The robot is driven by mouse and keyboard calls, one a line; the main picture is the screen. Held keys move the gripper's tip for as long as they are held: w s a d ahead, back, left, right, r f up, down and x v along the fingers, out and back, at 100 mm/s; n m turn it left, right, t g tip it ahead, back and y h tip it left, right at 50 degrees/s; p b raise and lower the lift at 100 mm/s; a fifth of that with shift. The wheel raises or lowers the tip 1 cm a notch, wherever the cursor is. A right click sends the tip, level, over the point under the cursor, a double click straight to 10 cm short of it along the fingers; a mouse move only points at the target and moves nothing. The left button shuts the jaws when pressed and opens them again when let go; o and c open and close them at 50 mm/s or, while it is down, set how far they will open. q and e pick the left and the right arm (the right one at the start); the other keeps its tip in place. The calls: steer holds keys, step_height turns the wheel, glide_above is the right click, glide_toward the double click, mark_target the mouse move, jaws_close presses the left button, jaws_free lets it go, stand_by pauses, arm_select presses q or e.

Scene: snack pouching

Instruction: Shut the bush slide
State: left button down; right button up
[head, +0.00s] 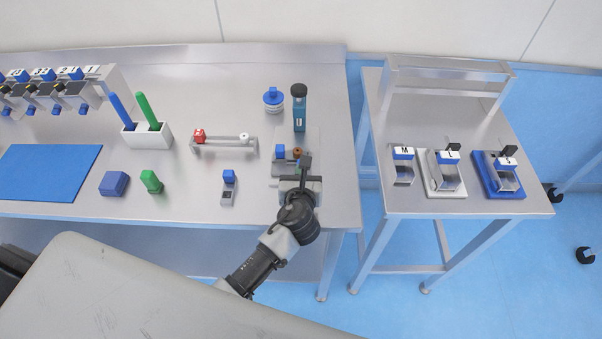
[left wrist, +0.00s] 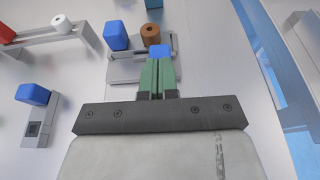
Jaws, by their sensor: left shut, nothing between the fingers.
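A grey metal fixture (left wrist: 125,72) lies at the right end of the main table. In the left wrist view it carries a blue block (left wrist: 116,35) at its left and a brown ring-like bush (left wrist: 151,34) with a hole in its top. A second, smaller blue block (left wrist: 158,50) stands just in front of the bush. My left gripper (left wrist: 158,62) is shut and empty, with its green fingertips right at this smaller block; I cannot tell whether they touch it. In the head view the gripper (head: 305,160) partly hides the fixture, beside the brown bush (head: 297,152). My right gripper is not in view.
A teal bottle (head: 299,115) and a blue-lidded tub (head: 273,102) stand behind the fixture. A small grey block with a blue top (head: 228,188) and a rail with a red block (head: 199,136) are to the left. The table's right edge is close by.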

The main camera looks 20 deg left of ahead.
mark_target(301, 150)
arm_select(q)
steer(key=w, duration=0.2)
steer(key=w+a, duration=0.1)
steer(key=w, duration=0.2)
steer(key=w+a, duration=0.1)
steer(key=w, duration=0.2)
steer(key=shift+a, duration=0.15)
steer(key=shift+s+r, duration=0.15)
steer(key=shift+r, duration=0.1)
steer(key=shift+p, duration=0.3)
